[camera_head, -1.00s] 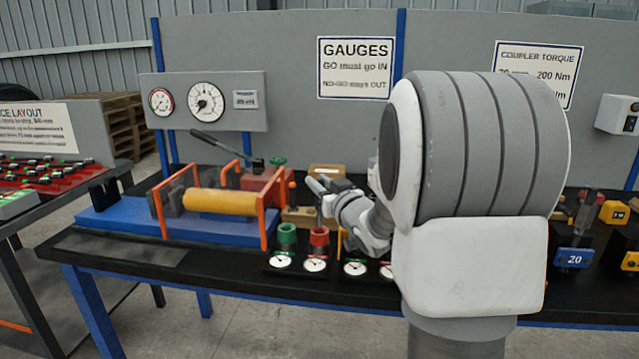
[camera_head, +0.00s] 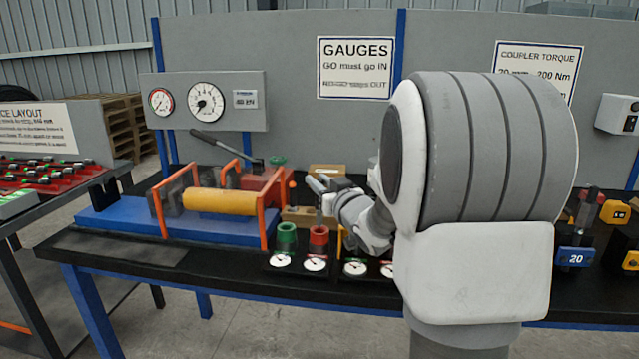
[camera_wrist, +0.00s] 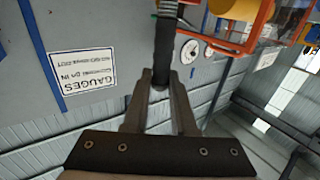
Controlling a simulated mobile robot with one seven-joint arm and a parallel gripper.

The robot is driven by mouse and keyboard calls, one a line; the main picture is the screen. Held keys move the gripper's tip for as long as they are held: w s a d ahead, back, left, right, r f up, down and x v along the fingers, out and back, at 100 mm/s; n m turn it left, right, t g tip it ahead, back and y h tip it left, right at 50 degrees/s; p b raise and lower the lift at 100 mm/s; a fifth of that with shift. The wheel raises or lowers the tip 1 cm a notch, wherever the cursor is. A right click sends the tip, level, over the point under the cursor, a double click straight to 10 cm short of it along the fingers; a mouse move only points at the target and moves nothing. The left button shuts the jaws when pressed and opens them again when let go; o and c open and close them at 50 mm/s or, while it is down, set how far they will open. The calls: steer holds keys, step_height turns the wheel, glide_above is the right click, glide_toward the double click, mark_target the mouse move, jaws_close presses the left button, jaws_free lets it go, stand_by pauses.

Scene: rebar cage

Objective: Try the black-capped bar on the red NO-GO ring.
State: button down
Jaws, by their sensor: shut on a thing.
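The red NO-GO ring (camera_head: 319,237) stands on the dark bench, just right of the green ring (camera_head: 286,236). My gripper (camera_head: 322,186) is above the red ring. In the wrist view my gripper (camera_wrist: 160,84) is shut on a dark bar (camera_wrist: 164,52). In the head view the bar (camera_head: 319,212) shows as a thin upright line between my gripper and the red ring. Its lower end is at about the ring's mouth; I cannot tell whether it is inside or just above.
Round white dials (camera_head: 315,263) sit in front of the rings. A blue press bed with orange frames (camera_head: 265,215) and a yellow cylinder (camera_head: 220,202) stands to the left. A gauges sign (camera_head: 356,68) hangs on the back panel. My arm hides the bench's right middle.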

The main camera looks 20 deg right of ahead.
steer(key=shift+f, duration=0.1)
steer(key=shift+f+b, duration=3.05)
steer(key=shift+f, duration=0.1)
steer(key=c, duration=0.6)
jaws_free()
steer(key=shift+c, duration=0.2)
steer(key=shift+s, duration=0.15)
